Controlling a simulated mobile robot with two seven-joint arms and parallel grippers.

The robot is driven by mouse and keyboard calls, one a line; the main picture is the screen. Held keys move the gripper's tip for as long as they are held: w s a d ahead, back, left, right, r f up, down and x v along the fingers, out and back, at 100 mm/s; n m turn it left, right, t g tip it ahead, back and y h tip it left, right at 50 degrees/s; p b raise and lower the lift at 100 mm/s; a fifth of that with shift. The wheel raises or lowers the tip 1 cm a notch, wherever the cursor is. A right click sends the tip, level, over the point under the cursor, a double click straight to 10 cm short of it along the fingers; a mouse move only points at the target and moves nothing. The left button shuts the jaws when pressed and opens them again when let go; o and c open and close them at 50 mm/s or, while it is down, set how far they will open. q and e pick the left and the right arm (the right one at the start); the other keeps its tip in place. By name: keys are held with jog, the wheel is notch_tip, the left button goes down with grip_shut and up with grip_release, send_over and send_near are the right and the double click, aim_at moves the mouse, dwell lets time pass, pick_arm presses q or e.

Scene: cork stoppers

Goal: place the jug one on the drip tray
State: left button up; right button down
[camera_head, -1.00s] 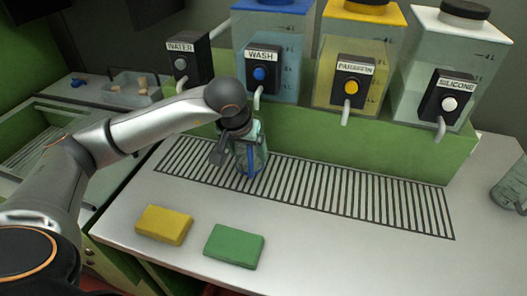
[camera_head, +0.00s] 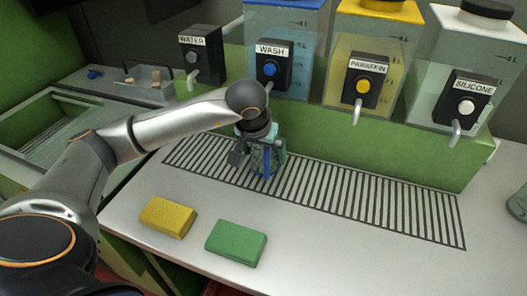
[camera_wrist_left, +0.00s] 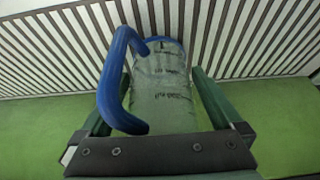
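The jug (camera_head: 278,158) is a clear, greenish vessel with a blue handle, upright over the left part of the drip tray. The drip tray (camera_head: 372,202) is a long slatted grille set in the counter. My left gripper (camera_head: 257,150) reaches the jug from the left at its upper part. In the left wrist view, the jug body (camera_wrist_left: 163,90) lies closely between the two fingers (camera_wrist_left: 162,75), with the blue handle to the left and slats behind its blue base. Whether the base touches the slats is hard to tell. My right gripper is not in view.
A yellow sponge (camera_head: 168,217) and a green sponge (camera_head: 236,243) lie in front of the tray. Dispensers labelled water, wash, paraffin and silicone line the back, their spouts overhanging the counter. A clear vessel (camera_head: 517,204) stands at the right edge. The tray's middle and right are clear.

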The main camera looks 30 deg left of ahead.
pick_arm(q)
jog(key=shift+r+p, duration=0.3)
jog(key=shift+r, duration=0.2)
jog(key=v, duration=1.1)
jog(key=shift+s+p, duration=0.3)
